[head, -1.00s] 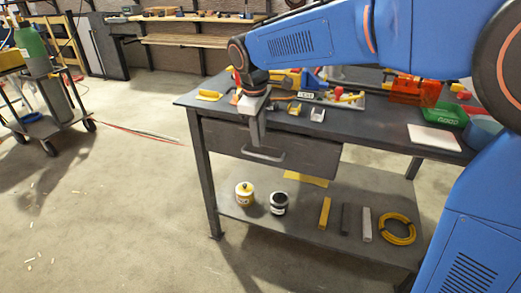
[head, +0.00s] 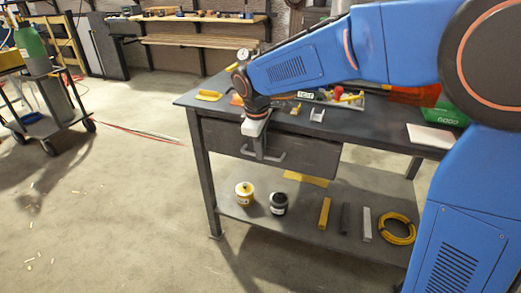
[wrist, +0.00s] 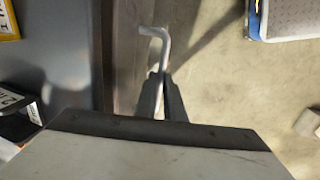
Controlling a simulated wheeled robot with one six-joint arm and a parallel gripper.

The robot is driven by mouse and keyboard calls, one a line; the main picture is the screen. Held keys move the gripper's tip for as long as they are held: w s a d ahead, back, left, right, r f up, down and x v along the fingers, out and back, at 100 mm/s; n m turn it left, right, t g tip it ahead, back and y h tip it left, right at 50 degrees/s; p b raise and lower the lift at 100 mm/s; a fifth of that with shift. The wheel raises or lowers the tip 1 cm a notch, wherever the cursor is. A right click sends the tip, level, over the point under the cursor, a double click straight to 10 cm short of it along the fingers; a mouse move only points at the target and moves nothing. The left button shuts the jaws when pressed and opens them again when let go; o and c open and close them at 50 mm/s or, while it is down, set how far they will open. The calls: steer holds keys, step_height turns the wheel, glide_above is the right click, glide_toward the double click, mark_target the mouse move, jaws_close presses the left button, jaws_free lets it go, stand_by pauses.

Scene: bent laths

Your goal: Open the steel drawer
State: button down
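The steel drawer (head: 310,156) is a dark grey front under the workbench top, and it looks closed. Its pale bar handle (head: 277,157) sticks out from the front. My gripper (head: 261,154) is at the left part of the handle, pointing down. In the wrist view the two dark fingers (wrist: 160,76) are close together, with the handle (wrist: 164,43) running between their tips. They look shut on it.
The workbench top (head: 375,135) carries a yellow item (head: 208,95), small tools and a green bin (head: 445,110). The lower shelf (head: 290,222) holds a yellow pot (head: 244,194), a dark pot (head: 279,203), bars and a yellow coil (head: 397,229).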

steer(key=s+a, duration=0.4)
steer(key=s, duration=0.8)
steer(key=s+a, duration=0.5)
steer(key=s, duration=0.8)
steer(key=c, duration=1.8)
jaws_free()
steer(key=shift+c, duration=0.2)
steer(key=shift+r, duration=0.15)
steer(key=s+a+r, duration=0.1)
steer(key=s+r, duration=0.2)
steer(key=r, duration=1.4)
